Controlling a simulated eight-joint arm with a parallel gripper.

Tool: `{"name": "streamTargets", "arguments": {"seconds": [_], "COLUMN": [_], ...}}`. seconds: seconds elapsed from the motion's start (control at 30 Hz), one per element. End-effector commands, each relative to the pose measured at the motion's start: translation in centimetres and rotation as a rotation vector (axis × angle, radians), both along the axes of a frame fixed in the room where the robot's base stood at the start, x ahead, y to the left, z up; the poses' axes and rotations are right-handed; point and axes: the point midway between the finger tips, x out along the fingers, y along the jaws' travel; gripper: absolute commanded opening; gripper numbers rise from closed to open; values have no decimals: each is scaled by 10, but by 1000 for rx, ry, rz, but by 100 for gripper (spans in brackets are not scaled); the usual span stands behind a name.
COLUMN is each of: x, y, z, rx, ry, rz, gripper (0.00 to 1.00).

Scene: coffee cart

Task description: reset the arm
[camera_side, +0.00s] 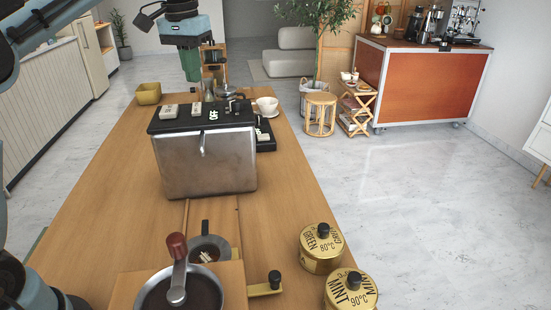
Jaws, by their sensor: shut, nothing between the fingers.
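My gripper (191,76) hangs in the air at the upper left of the picture, above the far end of the wooden table. Its fingers point down and are shut, with nothing held between them. The blue hand sits above the fingers, and part of my arm shows along the left edge. The gripper appears apart from the things on the table, though its exact distance from them is hard to tell.
The wooden table (95,215) holds a metal box (205,165), a yellow container (148,94), a white cup (267,105), a hand grinder (178,285), a dark pan (209,248) and two gold tins (321,248), (350,289). The table's left side is clear.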

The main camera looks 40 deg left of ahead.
Motion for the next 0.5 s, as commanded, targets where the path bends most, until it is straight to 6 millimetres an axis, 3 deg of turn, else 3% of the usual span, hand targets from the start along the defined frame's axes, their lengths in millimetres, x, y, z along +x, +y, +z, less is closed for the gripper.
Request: {"name": "streamTargets", "arguments": {"seconds": [0.27, 0.5], "x": [-39, -83], "y": [-35, -61], "z": [-18, -57], "rx": [28, 46], "ry": [-158, -294], "rz": [-70, -127], "gripper": [0, 0]}}
